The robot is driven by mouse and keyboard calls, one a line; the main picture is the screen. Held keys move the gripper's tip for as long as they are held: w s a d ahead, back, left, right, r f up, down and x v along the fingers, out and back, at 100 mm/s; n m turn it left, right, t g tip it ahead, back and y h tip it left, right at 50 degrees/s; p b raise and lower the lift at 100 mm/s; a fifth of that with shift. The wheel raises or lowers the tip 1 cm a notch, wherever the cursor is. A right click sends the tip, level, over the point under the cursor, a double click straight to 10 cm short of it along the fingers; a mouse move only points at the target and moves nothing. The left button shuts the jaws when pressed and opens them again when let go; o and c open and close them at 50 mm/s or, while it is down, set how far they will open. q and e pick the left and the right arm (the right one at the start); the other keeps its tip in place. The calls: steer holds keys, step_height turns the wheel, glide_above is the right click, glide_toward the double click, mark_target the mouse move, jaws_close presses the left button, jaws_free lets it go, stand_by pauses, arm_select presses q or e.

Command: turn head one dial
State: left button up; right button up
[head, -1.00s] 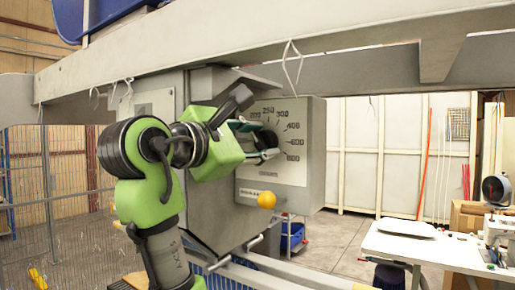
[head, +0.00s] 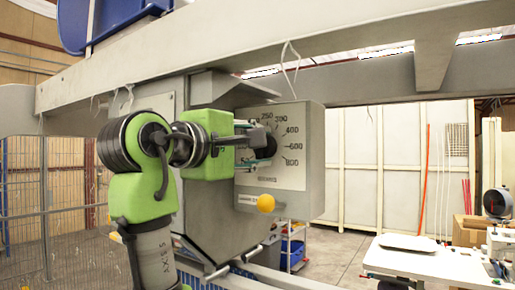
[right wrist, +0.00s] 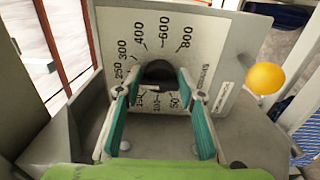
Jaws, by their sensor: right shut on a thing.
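The dial head (head: 305,178) is a grey box with a pale scale plate, marked 250, 300, 400, 600 and 800 in the head view. Its dark round dial knob (head: 271,143) is partly hidden by my right gripper (head: 262,144). In the right wrist view, the dark knob (right wrist: 158,71) sits between the two green-padded fingers of my right gripper (right wrist: 160,82), one on each side. The gripper is shut on the knob. A small pale pointer shows below the knob. My left gripper is not in view.
A yellow ball (head: 265,203) sticks out at the box's lower edge, just below the gripper. A large grey beam (head: 230,60) runs above. A white table (head: 425,255) with a machine stands at right. A mesh fence (head: 60,190) is at left.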

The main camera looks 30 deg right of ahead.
steer(key=shift+r, duration=0.2)
steer(key=o, duration=0.9)
steer(key=shift+o, duration=1.1)
steer(key=shift+w+d, duration=0.1)
steer(key=shift+d, duration=0.05)
steer(key=shift+w+d+f, duration=0.15)
steer(key=shift+d+f, duration=0.05)
steer(key=v, duration=1.2)
